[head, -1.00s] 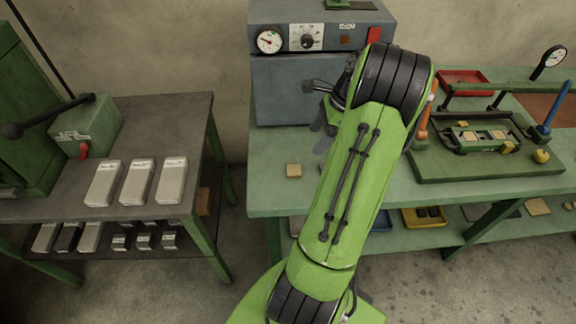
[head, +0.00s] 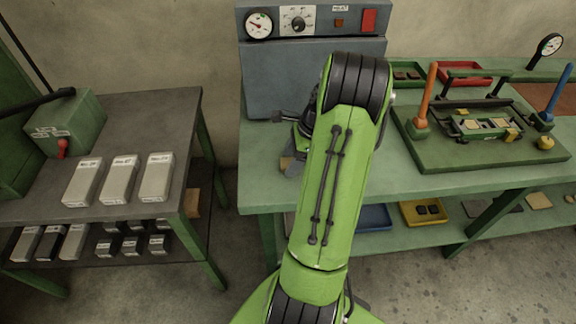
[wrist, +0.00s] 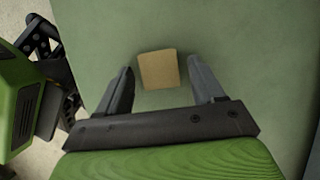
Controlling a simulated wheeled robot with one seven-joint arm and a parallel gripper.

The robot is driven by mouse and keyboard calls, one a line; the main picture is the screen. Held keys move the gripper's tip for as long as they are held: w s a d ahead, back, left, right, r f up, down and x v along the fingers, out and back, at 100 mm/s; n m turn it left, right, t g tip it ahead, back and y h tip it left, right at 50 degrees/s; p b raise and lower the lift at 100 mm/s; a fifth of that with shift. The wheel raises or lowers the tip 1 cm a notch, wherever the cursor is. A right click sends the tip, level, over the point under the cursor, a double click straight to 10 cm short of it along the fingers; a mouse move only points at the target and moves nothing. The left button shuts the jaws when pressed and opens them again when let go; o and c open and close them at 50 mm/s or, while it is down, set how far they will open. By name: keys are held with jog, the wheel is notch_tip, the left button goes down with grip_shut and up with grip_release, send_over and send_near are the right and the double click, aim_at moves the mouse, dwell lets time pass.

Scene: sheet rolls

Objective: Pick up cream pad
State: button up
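The cream pad (wrist: 159,69) is a small square tan block lying flat on the green bench top (wrist: 225,40). In the wrist view it lies between and slightly beyond the fingertips of my gripper (wrist: 159,82), with a gap on each side. My gripper is open and empty. In the head view the pad (head: 287,163) shows only in part at the bench's left end, beside my gripper, and my arm hides much of that area.
A grey heater box (head: 290,80) stands at the back of the bench. A green fixture board (head: 460,160) with orange and blue handles is to the right. A side table (head: 180,115) with several pale blocks stands left, across a gap.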

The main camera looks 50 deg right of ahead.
jog(key=c, duration=0.9)
